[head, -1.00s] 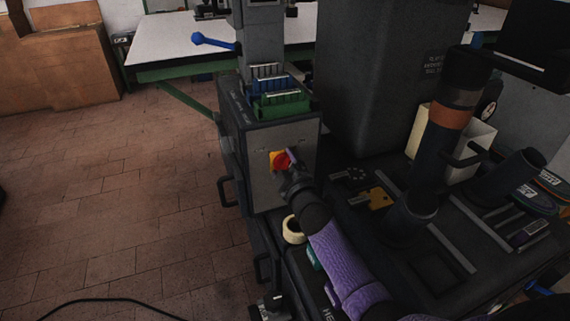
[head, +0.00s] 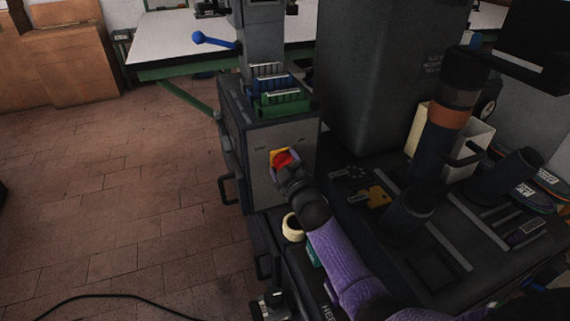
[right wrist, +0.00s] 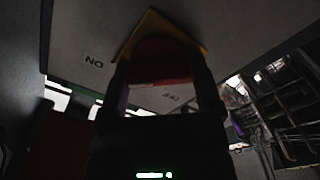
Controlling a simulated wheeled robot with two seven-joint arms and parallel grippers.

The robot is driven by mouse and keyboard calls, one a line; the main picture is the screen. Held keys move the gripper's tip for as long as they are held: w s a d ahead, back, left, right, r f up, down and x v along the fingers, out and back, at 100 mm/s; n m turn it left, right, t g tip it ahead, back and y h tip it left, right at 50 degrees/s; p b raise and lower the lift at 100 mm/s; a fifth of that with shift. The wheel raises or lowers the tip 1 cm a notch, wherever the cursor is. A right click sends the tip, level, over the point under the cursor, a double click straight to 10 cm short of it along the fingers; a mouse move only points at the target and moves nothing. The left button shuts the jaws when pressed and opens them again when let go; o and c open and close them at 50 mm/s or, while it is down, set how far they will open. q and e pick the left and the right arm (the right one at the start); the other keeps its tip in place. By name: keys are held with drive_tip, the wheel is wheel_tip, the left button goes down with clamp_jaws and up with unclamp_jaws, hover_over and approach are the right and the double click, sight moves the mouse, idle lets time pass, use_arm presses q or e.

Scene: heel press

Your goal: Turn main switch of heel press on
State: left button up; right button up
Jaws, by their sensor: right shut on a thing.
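The heel press is a dark cabinet with a grey front panel (head: 262,185). On the panel is the main switch, a red knob (head: 283,158) on a yellow plate (head: 273,154). My right gripper (head: 286,167) is shut on the red knob, with one finger on each side of it. In the right wrist view, the red knob (right wrist: 160,62) sits between the dark fingers in front of the yellow plate (right wrist: 150,22). An ON label (right wrist: 94,62) and an OFF label (right wrist: 170,97) show upside down there. The knob's exact angle is hard to tell. My left gripper is not in view.
Green bins (head: 283,103) and blue bins (head: 270,85) stand on top of the cabinet. A roll of tape (head: 293,227) lies below the panel beside my right forearm. Open tiled floor (head: 120,200) lies to the left.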

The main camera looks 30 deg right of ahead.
drive_tip(key=o, duration=0.8)
drive_tip(key=shift+f, duration=0.1)
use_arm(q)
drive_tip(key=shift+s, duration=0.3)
use_arm(e)
drive_tip(key=shift+o, duration=1.2)
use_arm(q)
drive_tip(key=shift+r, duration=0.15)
use_arm(e)
drive_tip(key=shift+s, duration=0.1)
use_arm(q)
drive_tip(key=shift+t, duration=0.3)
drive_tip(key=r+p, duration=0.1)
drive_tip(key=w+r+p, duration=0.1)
drive_tip(key=p, duration=0.1)
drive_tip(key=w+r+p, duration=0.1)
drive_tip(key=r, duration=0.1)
drive_tip(key=shift+p, duration=0.35)
use_arm(e)
drive_tip(key=v, duration=0.9)
drive_tip(key=shift+s, duration=0.4)
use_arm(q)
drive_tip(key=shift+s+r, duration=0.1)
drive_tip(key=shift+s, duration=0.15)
